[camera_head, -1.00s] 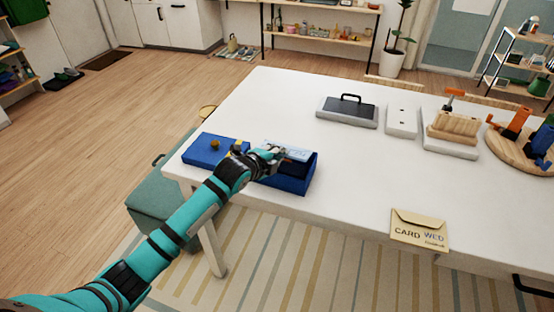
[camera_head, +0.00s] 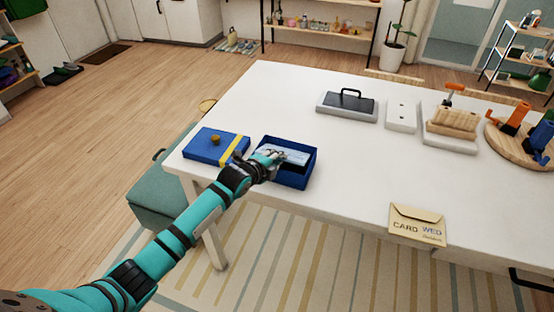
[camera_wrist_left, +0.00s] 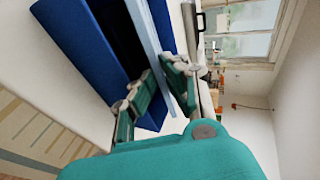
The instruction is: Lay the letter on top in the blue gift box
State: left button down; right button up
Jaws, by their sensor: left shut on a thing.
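The blue gift box (camera_head: 296,180) stands open on the white table near its left front edge. Its blue lid (camera_head: 208,149), with a yellow band and a round knob, lies beside it on the left. My left gripper (camera_head: 272,157) is at the box opening, shut on the pale blue letter (camera_head: 295,156). The letter is at the opening, within the box's outline; whether it touches anything inside is hidden. In the left wrist view, the letter (camera_wrist_left: 150,45) shows as a thin strip between the fingers (camera_wrist_left: 160,95), alongside the dark box inside. My right gripper is out of view.
A grey case (camera_head: 347,106) with a black handle, a white block (camera_head: 402,117) and wooden items stand farther back. The table's middle is clear. A green bench (camera_head: 158,195) stands at left.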

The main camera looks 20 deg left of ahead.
pick_arm(q)
jog(key=shift+s+f, duration=0.1)
jog(key=shift+f, duration=0.2)
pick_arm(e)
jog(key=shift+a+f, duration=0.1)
pick_arm(q)
jog(key=c, duration=1.7)
grip_release()
jog(key=shift+f, duration=0.15)
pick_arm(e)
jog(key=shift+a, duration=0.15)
pick_arm(q)
jog(key=shift+s, duration=0.1)
jog(key=shift+r+p, duration=0.5)
jog(key=shift+r, duration=0.15)
jog(key=shift+s+a, duration=0.1)
jog(key=shift+s, duration=0.15)
jog(key=v, duration=0.3)
jog(key=b+v, duration=0.1)
jog(key=v, duration=0.3)
jog(key=b+v, duration=0.1)
jog(key=v, duration=0.3)
jog(key=shift+r, duration=0.4)
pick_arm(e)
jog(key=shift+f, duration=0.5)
pick_arm(q)
jog(key=shift+f, duration=0.1)
